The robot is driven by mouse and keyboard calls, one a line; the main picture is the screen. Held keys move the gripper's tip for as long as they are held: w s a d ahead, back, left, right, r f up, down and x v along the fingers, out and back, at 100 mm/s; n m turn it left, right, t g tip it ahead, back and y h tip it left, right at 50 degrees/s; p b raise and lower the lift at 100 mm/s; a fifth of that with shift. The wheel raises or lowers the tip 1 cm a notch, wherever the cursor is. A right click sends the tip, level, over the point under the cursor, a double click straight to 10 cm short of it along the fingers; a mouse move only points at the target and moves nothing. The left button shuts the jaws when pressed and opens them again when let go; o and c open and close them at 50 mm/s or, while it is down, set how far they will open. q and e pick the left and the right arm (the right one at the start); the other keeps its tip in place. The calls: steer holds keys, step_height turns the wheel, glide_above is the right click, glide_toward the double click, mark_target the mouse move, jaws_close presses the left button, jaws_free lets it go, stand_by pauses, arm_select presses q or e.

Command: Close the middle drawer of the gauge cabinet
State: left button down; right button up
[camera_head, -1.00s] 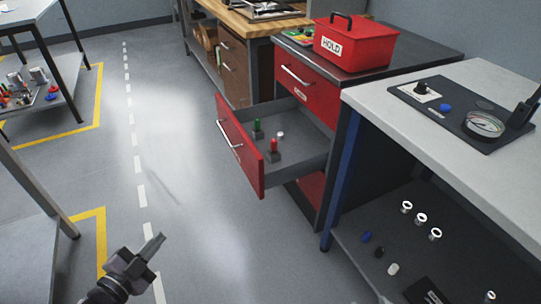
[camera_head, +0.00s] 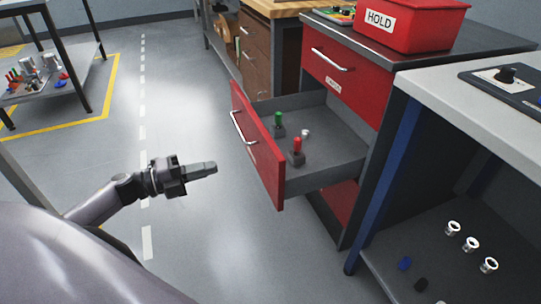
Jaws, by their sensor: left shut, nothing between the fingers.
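The gauge cabinet (camera_head: 345,73) has red drawer fronts and a dark top. Its middle drawer (camera_head: 262,147) is pulled well out, with a silver bar handle (camera_head: 237,127) on its front. Inside the drawer stand a green-topped gauge (camera_head: 279,121), a red-topped gauge (camera_head: 297,148) and a small white piece (camera_head: 306,134). The top drawer (camera_head: 335,68) is shut; a lower red front (camera_head: 341,202) shows partly below. My left gripper (camera_head: 212,168) is shut and empty, left of the open drawer's front and apart from it, pointing right toward it. My right gripper is not in view.
A red HOLD box (camera_head: 410,25) sits on the cabinet. A workbench (camera_head: 475,95) with a lower shelf holding small parts stands close on the right. A wooden-topped bench (camera_head: 270,8) is behind. The floor left of the drawer is clear.

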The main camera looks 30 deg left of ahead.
mark_target(271, 152)
arm_select(q)
steer(key=b+x, duration=0.2)
steer(key=x, duration=1)
steer(key=shift+w+d, duration=0.15)
steer(key=shift+w, duration=0.1)
steer(key=shift+w+d, duration=0.45)
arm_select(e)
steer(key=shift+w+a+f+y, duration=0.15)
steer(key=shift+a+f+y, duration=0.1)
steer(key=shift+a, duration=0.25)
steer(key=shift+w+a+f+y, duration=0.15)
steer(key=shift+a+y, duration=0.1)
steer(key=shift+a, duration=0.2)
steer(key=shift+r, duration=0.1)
